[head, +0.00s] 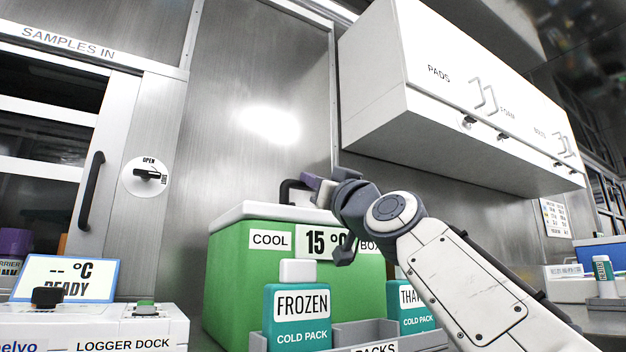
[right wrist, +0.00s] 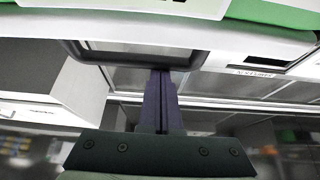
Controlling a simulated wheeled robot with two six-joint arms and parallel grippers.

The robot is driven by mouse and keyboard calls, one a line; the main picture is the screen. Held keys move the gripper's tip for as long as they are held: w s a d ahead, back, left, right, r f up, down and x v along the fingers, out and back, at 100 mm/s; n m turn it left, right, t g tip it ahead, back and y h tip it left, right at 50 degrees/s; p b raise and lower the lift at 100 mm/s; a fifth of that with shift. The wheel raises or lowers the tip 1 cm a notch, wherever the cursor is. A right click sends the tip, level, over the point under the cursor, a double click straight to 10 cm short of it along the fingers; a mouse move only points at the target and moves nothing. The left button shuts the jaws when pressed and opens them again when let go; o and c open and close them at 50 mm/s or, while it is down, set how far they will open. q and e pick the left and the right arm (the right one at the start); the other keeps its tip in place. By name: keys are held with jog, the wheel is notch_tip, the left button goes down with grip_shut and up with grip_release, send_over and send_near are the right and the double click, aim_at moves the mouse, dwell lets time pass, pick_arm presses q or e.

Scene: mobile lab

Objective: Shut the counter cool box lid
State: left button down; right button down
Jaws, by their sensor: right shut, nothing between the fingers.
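The green cool box (head: 240,275) stands on the counter, with a "15 °C" readout on its front. Its white lid (head: 262,211) lies flat across the top, and I see no clear gap under it. A dark handle (head: 287,190) rises from the lid; in the right wrist view the handle (right wrist: 130,53) is a wide dark bar. My right gripper (head: 321,190) is at the lid's top, beside the handle. Its purple fingers (right wrist: 160,95) are shut and empty, with the tips at or very near the handle; contact is unclear. My left gripper is out of view.
Frozen (head: 298,310) and thaw (head: 408,305) cold packs stand in a grey rack before the box. The logger dock (head: 120,330) is at left. A white wall cupboard (head: 430,110) hangs above my right arm. A steel wall is behind.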

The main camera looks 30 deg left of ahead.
jog(key=b+v, duration=0.7)
jog(key=v, duration=0.1)
dwell(0.6)
jog(key=shift+s+d+r, duration=0.1)
